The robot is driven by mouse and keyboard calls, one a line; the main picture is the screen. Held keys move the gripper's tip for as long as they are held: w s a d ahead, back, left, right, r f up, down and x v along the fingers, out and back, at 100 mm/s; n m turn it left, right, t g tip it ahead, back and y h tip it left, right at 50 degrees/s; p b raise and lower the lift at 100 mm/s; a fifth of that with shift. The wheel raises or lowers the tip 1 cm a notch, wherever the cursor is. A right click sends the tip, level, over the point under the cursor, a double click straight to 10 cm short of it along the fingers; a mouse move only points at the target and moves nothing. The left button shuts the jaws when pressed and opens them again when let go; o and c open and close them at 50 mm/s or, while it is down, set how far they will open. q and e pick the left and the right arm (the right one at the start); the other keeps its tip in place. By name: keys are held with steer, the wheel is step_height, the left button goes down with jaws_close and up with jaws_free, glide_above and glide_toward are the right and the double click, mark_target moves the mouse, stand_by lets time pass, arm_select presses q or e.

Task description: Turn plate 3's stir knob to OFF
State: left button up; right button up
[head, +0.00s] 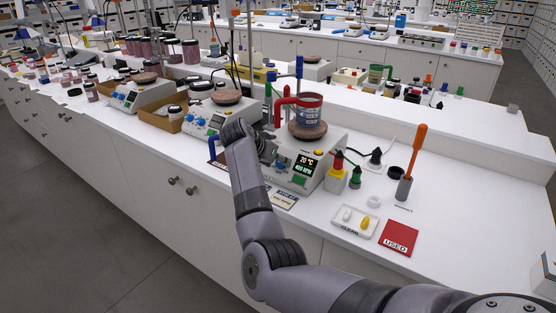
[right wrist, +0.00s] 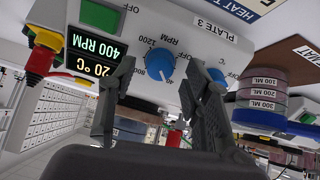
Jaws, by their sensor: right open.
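Plate 3 (head: 322,150) is a white hot plate with a beaker (head: 309,108) on its brown round top. Its display (head: 305,164) reads 20 °C and 400 RPM. In the right wrist view its panel carries the PLATE 3 label (right wrist: 214,34) and the blue stir knob (right wrist: 158,62) with an RPM scale. The display there (right wrist: 97,48) also shows 400 RPM. My right gripper (right wrist: 160,92) is open, with one finger on each side of the stir knob in that view; I cannot tell whether they touch it. My left gripper is not in view.
A second blue knob (right wrist: 217,76) sits close by the right finger. A tray (head: 355,221) and red USED mat (head: 398,237) lie nearer. Another hot plate (head: 208,118) stands left.

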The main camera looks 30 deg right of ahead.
steer(key=shift+x, duration=0.75)
steer(key=shift+c, duration=0.4)
jaws_close()
